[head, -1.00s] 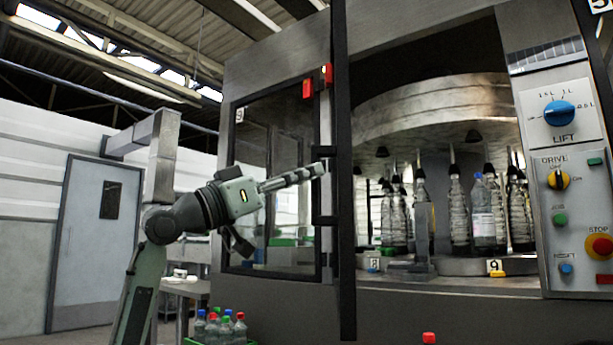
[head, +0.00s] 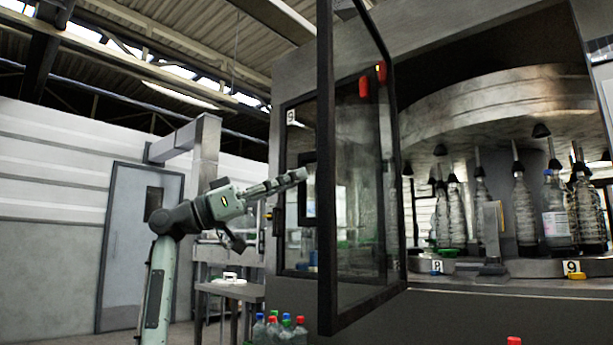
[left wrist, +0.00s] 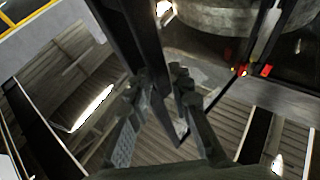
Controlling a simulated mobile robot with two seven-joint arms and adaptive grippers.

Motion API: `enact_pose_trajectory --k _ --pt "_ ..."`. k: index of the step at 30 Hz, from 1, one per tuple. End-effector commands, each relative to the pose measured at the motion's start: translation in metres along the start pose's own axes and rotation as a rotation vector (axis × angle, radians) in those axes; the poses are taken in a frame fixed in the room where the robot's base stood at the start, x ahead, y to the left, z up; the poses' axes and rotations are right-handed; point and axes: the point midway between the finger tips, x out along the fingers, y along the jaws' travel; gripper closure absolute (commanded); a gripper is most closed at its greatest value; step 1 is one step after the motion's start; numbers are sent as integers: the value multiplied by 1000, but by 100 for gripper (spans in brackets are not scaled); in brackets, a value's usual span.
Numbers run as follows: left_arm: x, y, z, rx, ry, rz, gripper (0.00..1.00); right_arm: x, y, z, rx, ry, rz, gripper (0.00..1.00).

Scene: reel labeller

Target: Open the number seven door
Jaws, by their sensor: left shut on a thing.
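A glazed door (head: 357,215) with a dark frame stands swung out from the front of the grey machine, beside its opening. A dark bracket-like handle (head: 308,212) sticks out at the door's left side. My left gripper (head: 303,174) is at this handle, its fingers shut. In the left wrist view, a dark bar (left wrist: 152,85) runs between the two fingers (left wrist: 157,80). I cannot read a seven on the door; a small number plate (head: 290,116) is on the fixed panel behind it. My right gripper is not in view.
Inside the machine, several clear bottles (head: 523,210) stand on a carousel, with number plates (head: 572,267) at its front rim. A crate of capped bottles (head: 280,328) is low in front. A grey table (head: 235,290) and a closed room door (head: 135,240) stand at left.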

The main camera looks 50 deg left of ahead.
Motion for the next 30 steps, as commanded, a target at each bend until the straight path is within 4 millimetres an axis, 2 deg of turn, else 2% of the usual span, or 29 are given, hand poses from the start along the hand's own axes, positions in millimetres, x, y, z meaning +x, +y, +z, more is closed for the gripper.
enact_pose_trajectory --k 1,10,16,27,28,30 --pt "-2 -16 2 -6 -5 -25 100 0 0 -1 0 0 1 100" --pt "-27 -48 -6 -9 -8 -25 100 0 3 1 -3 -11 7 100" --pt "-33 -58 -7 -9 -9 -22 100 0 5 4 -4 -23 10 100" --pt "-34 -60 -6 -14 -10 -22 100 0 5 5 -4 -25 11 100" --pt "-34 -60 -6 -14 -10 -22 80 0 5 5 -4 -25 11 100" --pt "-34 -60 -6 -14 -11 -21 72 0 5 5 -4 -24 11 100"
